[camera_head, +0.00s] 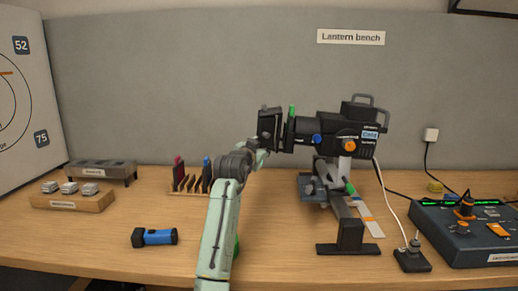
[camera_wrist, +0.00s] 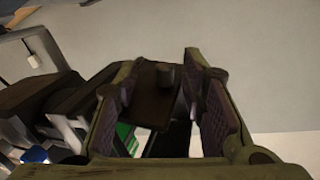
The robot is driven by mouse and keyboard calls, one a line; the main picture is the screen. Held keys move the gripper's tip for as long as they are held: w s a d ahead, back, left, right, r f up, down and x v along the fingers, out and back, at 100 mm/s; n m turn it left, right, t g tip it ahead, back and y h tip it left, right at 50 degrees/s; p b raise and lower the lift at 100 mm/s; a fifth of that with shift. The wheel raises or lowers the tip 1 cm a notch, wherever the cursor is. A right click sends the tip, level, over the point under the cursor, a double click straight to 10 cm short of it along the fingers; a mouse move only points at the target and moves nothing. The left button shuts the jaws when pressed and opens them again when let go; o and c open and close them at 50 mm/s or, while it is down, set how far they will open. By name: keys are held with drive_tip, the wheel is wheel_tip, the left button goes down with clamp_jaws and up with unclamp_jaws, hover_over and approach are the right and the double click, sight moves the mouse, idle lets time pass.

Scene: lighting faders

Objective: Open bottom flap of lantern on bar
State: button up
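The black lantern (camera_head: 335,130) is mounted on a stand on the bench, its front barn-door end (camera_head: 269,124) pointing left. My gripper (camera_head: 262,156) is just below that front end; its fingers are small and partly hidden in the head view. In the wrist view my gripper (camera_wrist: 163,95) has its two padded fingers apart. A dark flap-like plate (camera_wrist: 155,102) with a short knob (camera_wrist: 164,76) shows between the fingers. I cannot tell whether the fingers touch the plate. The bottom flap's angle is not clear in the head view.
A green-edged frame (camera_head: 291,126) sits behind the lantern's front end. A blue torch (camera_head: 155,237) lies at front left, and a rack of coloured pieces (camera_head: 190,187) stands behind my arm. A control desk (camera_head: 470,240) is at right.

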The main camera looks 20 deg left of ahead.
idle(0.3)
drive_tip(key=s+r, duration=0.1)
drive_tip(key=s, duration=1.1)
drive_tip(key=shift+d, duration=0.15)
